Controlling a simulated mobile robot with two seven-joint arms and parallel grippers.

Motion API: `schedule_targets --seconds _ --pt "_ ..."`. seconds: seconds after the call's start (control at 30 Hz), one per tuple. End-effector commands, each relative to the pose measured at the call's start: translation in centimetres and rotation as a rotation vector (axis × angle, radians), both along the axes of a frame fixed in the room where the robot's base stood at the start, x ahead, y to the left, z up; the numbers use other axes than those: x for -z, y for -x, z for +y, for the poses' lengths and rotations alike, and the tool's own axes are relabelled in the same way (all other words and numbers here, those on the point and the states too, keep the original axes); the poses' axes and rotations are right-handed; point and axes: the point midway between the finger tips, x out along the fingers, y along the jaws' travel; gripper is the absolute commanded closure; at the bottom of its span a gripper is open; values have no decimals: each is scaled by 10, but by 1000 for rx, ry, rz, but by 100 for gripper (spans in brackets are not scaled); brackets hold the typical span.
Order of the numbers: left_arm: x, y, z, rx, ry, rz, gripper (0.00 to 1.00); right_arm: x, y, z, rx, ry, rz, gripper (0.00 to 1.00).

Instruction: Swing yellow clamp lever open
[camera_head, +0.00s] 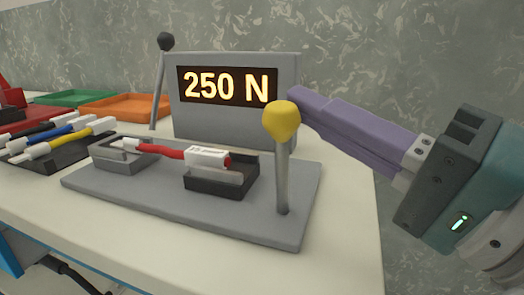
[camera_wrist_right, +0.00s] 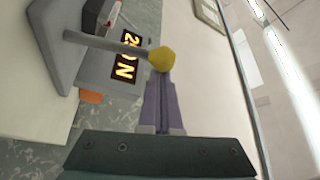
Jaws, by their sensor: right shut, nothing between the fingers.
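The yellow clamp lever (camera_head: 283,122) stands nearly upright at the right end of the grey base plate (camera_head: 255,220), a yellow knob on a grey rod. My right gripper (camera_head: 294,101) is shut with nothing between its purple fingers. Its tips are right beside the knob, on its right in the head view. In the right wrist view the knob (camera_wrist_right: 162,59) is just in front of the fingertips (camera_wrist_right: 159,80); I cannot tell whether they touch. A red cable with a white connector (camera_head: 207,157) lies across two holders on the plate. My left gripper is not in view.
A display reading 250 N (camera_head: 228,87) stands behind the plate, with a black-knobbed lever (camera_head: 159,85) at its left. A dark tray (camera_head: 75,154) of several cables, an orange tray (camera_head: 128,106) and a green tray (camera_head: 72,98) are at the left. The table's right edge is close.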

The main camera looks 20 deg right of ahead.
Motion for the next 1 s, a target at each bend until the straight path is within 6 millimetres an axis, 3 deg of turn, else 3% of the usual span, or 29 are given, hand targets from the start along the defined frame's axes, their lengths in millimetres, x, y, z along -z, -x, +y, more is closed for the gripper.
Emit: schedule_targets --seconds 0.03,0.3,1.0 --pt "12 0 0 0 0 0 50 7 3 2 -3 28 -36 100" --pt "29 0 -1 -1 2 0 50 7 16 10 1 96 -146 100" --pt "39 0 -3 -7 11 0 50 12 27 18 1 170 -249 100"
